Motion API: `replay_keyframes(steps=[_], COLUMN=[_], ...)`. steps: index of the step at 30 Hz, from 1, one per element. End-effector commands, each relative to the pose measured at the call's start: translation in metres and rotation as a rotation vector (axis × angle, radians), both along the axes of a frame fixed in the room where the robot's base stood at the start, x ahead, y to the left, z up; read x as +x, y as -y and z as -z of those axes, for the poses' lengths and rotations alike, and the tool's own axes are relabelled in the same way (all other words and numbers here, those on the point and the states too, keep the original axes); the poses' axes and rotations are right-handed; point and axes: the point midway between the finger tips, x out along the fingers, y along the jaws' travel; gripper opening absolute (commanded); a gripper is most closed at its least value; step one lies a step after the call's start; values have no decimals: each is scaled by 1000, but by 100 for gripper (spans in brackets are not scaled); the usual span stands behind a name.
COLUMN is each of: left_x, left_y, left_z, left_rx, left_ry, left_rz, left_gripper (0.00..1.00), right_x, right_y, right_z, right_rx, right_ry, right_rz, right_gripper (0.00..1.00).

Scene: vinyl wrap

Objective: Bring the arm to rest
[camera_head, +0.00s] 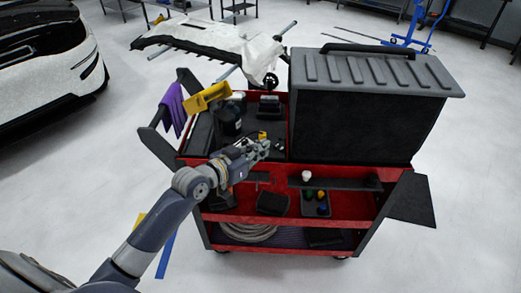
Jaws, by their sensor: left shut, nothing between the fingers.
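My left arm comes in from the lower left and reaches up to the red and black tool cart (345,207). My left gripper (262,147) is at the front edge of the cart's top tray, in front of the dark items there. Its fingers look closed, with nothing seen between them. I cannot tell whether it touches the cart. My right gripper does not show.
A large dark case (365,105) stands on the cart's right half. A purple cloth (174,108) and a yellow tool (207,97) are at its left side. A white car (45,65) is at the upper left. A stand with a white panel (262,55) is behind.

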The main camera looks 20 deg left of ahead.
Motion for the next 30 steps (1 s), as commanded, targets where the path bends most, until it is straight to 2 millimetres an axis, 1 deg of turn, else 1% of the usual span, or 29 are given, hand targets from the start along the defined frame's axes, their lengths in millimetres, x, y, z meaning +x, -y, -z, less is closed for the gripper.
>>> replay_keyframes(steps=[11, 14, 16, 17, 20, 21, 23, 24, 27, 30], left_x=[0, -8, -23, -33, -79, -101, -134, -155, -198, -235], left_y=[0, 6, 15, 20, 36, 41, 44, 45, 42, 36], left_z=[0, 9, 25, 34, 71, 86, 104, 113, 129, 138], left_rx=[0, 10, 30, 41, 97, 123, 161, 184, 228, 261], left_ry=[-1, -28, -80, -113, -256, -322, -420, -479, -604, -710], left_rz=[0, 8, 20, 26, 40, 40, 33, 24, -7, -41], left_gripper=[0, 0, 0, 0, 0, 0, 0, 0, 0, 0], right_x=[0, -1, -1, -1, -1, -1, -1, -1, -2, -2], right_y=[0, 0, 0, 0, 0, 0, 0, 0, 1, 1], right_z=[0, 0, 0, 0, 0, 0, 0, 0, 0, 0], right_rx=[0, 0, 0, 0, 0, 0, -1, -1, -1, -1], right_ry=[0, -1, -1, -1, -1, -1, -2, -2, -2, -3], right_rz=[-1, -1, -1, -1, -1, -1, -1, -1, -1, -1], right_gripper=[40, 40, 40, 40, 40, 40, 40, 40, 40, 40])
